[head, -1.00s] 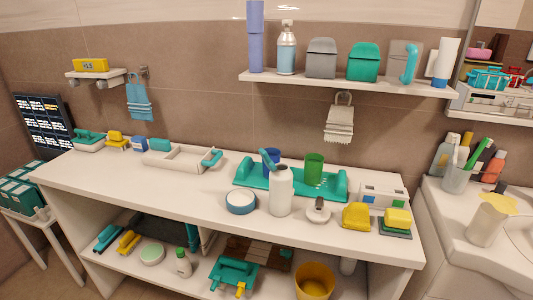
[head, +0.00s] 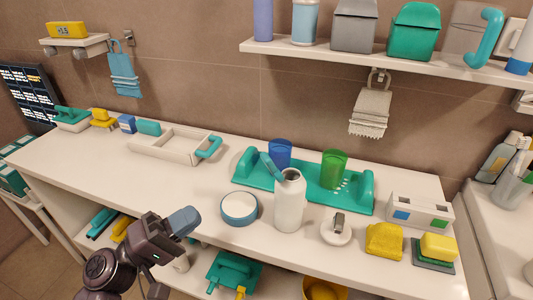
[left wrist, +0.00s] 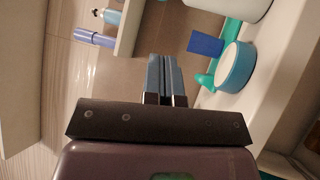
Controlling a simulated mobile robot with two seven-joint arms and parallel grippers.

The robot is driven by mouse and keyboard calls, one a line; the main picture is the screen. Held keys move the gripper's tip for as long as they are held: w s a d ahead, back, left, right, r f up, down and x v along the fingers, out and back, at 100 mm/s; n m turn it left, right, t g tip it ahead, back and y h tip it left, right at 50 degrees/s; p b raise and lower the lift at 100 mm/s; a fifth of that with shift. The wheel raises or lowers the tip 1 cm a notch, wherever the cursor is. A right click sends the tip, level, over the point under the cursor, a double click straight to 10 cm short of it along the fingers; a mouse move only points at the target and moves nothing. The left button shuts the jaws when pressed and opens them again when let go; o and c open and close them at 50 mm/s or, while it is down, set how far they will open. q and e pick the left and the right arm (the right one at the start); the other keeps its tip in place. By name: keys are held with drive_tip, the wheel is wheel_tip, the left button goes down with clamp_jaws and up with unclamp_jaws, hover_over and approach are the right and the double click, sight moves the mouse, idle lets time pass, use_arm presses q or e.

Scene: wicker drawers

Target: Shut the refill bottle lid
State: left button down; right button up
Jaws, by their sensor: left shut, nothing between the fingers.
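The white refill bottle (head: 289,203) stands upright on the counter in front of a teal tray. Its teal-blue lid (head: 270,166) is open, tilted up and to the left of the neck. My left gripper (head: 186,220) is shut and empty. In the head view it is in front of the counter's front edge, left of the bottle and apart from it. Its shut fingers also show in the left wrist view (left wrist: 163,75), where a white body, likely the bottle (left wrist: 243,6), is cut off at the top. My right gripper is not in view.
A round blue-and-white tub (head: 240,208) stands between my left gripper and the bottle. The teal tray (head: 252,176) with a blue cup (head: 280,152) and green cup (head: 334,168) is behind. A white gadget (head: 335,230) stands right of the bottle. A shelf (head: 400,72) hangs above.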

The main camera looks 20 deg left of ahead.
use_arm(q)
drive_tip(key=r+h, duration=0.1)
drive_tip(key=h+p, duration=0.1)
drive_tip(key=p, duration=0.3)
approach(272, 168)
drive_tip(key=w+d+r, duration=0.3)
drive_tip(key=w+r, duration=0.1)
drive_tip(key=shift+w+d, duration=0.1)
drive_tip(key=shift+w, duration=0.55)
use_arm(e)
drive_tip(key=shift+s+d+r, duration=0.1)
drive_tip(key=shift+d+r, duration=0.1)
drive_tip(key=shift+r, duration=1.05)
